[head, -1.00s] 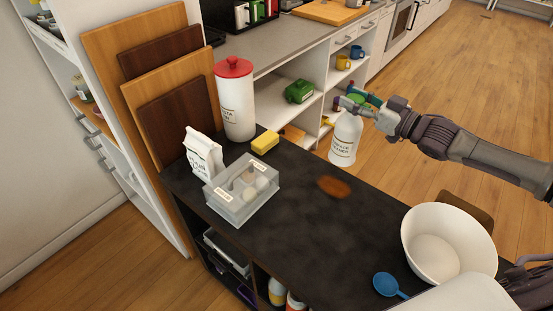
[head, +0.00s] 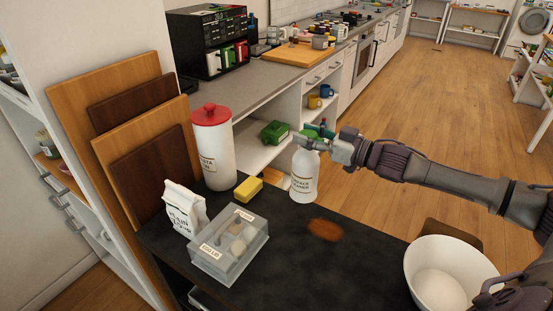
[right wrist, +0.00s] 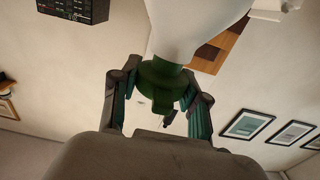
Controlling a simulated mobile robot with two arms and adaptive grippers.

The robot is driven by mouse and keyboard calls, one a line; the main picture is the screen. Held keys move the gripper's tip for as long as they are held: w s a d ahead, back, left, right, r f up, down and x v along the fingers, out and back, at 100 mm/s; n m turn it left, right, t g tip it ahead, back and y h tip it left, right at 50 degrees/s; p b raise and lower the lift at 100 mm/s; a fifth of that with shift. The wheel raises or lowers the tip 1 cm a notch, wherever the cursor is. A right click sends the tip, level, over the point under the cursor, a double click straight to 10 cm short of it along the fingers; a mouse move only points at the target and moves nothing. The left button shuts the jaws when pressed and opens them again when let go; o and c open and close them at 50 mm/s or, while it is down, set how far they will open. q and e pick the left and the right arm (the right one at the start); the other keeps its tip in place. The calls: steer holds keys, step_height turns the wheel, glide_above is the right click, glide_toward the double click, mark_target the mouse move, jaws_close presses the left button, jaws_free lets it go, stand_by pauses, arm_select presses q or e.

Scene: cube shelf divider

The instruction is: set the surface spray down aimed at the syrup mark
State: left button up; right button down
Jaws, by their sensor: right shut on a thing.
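My right gripper (head: 322,143) is shut on the green head (right wrist: 162,82), with a finger on each side in the right wrist view. The bottle looks upright in the head view, with its base over the dark table's far edge. I cannot tell whether the base touches the table. The syrup mark (head: 325,230) is a brown patch just in front and right of the bottle. The gripper hides most of the nozzle, so its aim is unclear. My left gripper is not in view.
A yellow sponge (head: 248,189), a clear lidded box (head: 230,262), a paper bag (head: 183,208) and a red-lidded canister (head: 213,155) stand to the left. A white bowl (head: 446,275) is at the right. The dark tabletop (head: 300,275) is clear around the mark.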

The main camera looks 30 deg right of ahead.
mark_target(314, 171)
steer(key=w+a+f+p, duration=0.1)
steer(key=w+a+f, duration=0.4)
steer(key=f, duration=0.3)
steer(key=shift+w+a+f, duration=0.15)
steer(key=shift+w+a, duration=0.05)
steer(key=shift+w, duration=0.25)
steer(key=shift+f, duration=0.1)
steer(key=c, duration=0.6)
jaws_free()
steer(key=shift+f, duration=0.15)
steer(key=shift+s, duration=0.1)
steer(key=v, duration=1)
steer(key=shift+s+d+b, duration=0.15)
steer(key=shift+b, duration=0.2)
steer(key=shift+v, duration=0.75)
